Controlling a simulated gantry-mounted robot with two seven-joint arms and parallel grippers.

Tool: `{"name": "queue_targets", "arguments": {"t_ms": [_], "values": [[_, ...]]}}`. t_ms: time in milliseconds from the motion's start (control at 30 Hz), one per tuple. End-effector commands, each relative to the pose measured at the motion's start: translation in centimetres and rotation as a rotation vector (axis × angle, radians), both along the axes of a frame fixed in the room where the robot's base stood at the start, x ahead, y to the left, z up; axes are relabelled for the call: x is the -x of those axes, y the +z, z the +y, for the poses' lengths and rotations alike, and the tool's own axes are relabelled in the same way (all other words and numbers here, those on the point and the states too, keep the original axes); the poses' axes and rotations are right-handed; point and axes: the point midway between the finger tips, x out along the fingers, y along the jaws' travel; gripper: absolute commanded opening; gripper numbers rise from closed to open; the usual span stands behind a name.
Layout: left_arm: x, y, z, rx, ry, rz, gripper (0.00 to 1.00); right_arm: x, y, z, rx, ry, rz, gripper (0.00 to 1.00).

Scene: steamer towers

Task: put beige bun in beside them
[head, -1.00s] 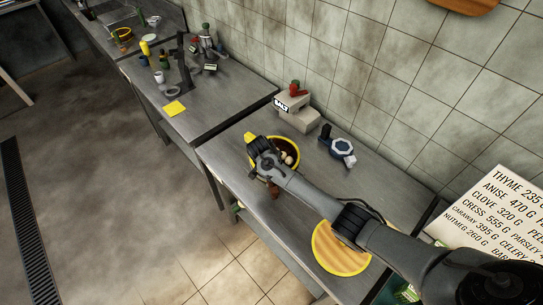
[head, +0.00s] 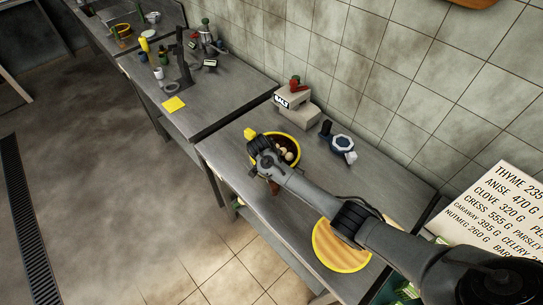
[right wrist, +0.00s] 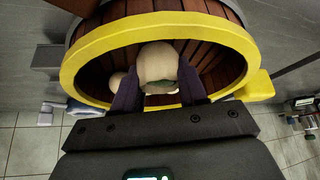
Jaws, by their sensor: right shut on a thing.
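The steamer basket (head: 298,143) has a yellow rim and brown slatted wood inside, and stands on the near counter. Pale buns (head: 288,155) show inside it in the head view. My right gripper (right wrist: 160,85) is shut on a beige bun (right wrist: 158,60), which is at the basket's mouth in the right wrist view. A smaller-looking pale bun (right wrist: 117,81) is inside, to the left of the held one. Something greenish shows just under the held bun. In the head view my right wrist covers the basket's near left part and hides the fingertips. My left gripper is out of view.
A round slatted piece with a yellow rim (head: 341,258) lies on the counter, partly under my arm. The counter's front edge is close to the basket.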

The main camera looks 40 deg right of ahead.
Motion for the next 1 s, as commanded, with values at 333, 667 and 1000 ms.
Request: {"name": "queue_targets", "arguments": {"t_ms": [333,667,1000], "values": [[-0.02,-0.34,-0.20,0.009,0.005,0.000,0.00,-0.01,-0.56,0.01,0.000,0.000,0.000,0.00],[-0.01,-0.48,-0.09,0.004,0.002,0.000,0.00,-0.02,-0.79,0.00,0.000,-0.001,0.000,0.59],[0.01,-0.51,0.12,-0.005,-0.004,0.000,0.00,-0.01,-0.81,0.01,0.000,0.000,0.000,0.72]]}}
